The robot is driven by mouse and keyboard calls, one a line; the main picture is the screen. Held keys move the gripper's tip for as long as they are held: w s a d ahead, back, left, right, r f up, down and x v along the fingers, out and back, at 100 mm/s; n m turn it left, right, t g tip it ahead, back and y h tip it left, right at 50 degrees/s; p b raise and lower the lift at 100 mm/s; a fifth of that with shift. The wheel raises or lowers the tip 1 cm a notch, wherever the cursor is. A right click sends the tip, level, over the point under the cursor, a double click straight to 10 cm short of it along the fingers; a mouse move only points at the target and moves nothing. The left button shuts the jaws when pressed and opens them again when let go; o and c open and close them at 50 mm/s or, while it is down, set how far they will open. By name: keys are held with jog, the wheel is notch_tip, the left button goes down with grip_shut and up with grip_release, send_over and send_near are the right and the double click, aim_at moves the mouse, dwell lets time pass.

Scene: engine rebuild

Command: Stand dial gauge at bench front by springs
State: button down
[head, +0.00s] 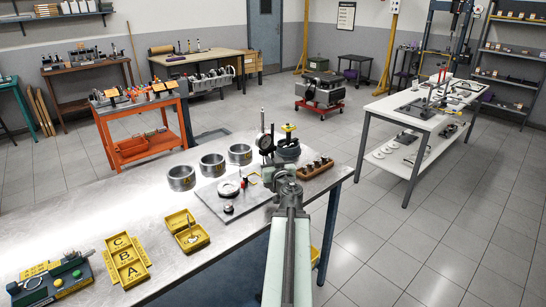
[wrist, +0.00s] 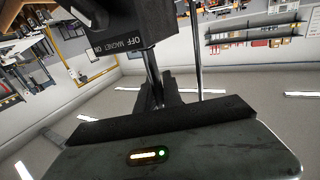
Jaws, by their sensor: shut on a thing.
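The dial gauge (head: 265,141) is a round dark dial on an upright metal post above the far part of the bench in the head view. My gripper (head: 279,174) is shut on its stand. In the wrist view my gripper's dark fingers (wrist: 156,97) close around the chrome post (wrist: 152,72), and the black magnet base (wrist: 118,36) shows its OFF MAGNET ON label. In the head view the base is largely hidden by my gripper, so I cannot tell whether it touches the bench. I cannot clearly make out the springs.
The steel bench (head: 105,222) holds three metal rings, a grey plate (head: 212,194), a wooden rack (head: 318,170) of dark parts, yellow trays (head: 192,240) and a yellow A-B-C tray (head: 126,264). A white table (head: 405,120) stands to the right.

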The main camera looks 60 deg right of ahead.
aim_at(272, 150)
jog(key=shift+s+d+r+p, duration=0.1)
jog(key=shift+s+r+p, duration=0.05)
jog(key=shift+r+p, duration=0.6)
jog(key=shift+s+d+r+p, duration=0.1)
jog(key=shift+r+p, duration=0.6)
jog(key=shift+r, duration=0.05)
